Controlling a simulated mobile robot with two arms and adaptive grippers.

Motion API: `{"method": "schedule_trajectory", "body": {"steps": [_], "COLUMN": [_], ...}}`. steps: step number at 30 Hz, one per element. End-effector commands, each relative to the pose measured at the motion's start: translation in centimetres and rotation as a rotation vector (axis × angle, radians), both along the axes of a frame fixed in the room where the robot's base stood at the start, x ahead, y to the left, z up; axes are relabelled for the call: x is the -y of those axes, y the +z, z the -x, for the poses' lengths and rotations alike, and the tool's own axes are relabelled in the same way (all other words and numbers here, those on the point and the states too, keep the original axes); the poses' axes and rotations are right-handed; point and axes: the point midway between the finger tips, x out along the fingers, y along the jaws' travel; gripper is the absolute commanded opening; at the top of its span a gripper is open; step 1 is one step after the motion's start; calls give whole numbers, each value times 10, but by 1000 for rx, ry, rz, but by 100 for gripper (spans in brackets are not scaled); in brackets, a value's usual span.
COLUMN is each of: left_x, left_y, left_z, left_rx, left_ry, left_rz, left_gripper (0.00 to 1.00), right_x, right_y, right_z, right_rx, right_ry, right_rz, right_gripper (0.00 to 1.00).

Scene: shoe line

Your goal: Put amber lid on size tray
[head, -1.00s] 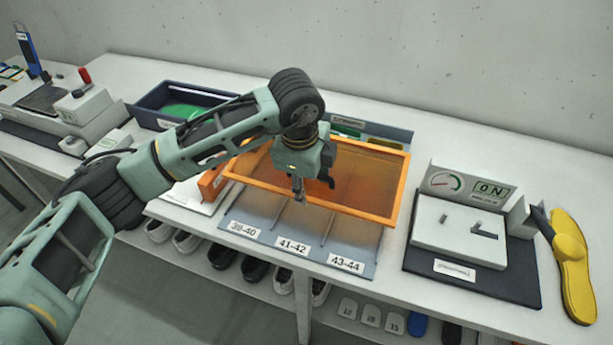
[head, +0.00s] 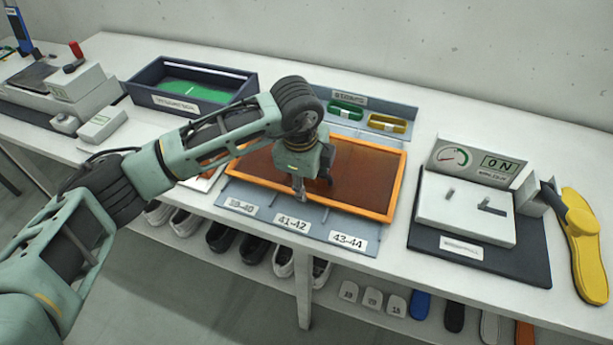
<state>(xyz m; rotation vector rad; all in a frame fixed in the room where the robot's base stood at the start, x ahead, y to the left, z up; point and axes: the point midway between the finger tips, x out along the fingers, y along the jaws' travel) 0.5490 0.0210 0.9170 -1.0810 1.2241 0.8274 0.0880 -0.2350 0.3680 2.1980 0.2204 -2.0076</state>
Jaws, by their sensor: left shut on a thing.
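The amber lid (head: 365,180) is a flat translucent panel with an orange rim. It lies low over the size tray (head: 262,213), a grey tray whose front strip shows the labels 39-40, 41-42 and 43-44. The lid looks level and covers the tray's compartments; whether it touches the tray all round I cannot tell. My left gripper (head: 312,190) points down over the lid's middle and is shut on the lid; the exact grip point is partly hidden by the gripper itself. My right gripper is not in view.
Behind the tray, a grey holder (head: 318,95) carries a green and a yellow band. A dark blue bin (head: 140,95) stands at the back left. A gauge device (head: 465,215) and a yellow insole (head: 583,245) are on the right. Shoes sit below the table.

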Motion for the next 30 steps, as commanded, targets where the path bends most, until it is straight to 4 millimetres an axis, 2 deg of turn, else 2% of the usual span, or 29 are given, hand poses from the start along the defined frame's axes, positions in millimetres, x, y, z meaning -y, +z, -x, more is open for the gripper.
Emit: {"method": "schedule_trajectory", "body": {"steps": [3,12,13,20,30], "left_x": [1,0,0,0,0], "left_y": [-6,-9,-9,-8,-6], "left_z": [-1,1,1,1,1], "left_rx": [3,-3,-3,-1,-2], "left_ry": [0,0,0,0,0], "left_rz": [2,0,0,1,-1], "left_gripper": [0,0,47,67,67], "right_x": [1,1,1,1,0], "right_y": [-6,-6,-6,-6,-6], "right_z": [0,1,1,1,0], "right_rx": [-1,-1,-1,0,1], "right_ry": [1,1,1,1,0], "right_rz": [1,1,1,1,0], "right_gripper": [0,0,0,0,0]}}
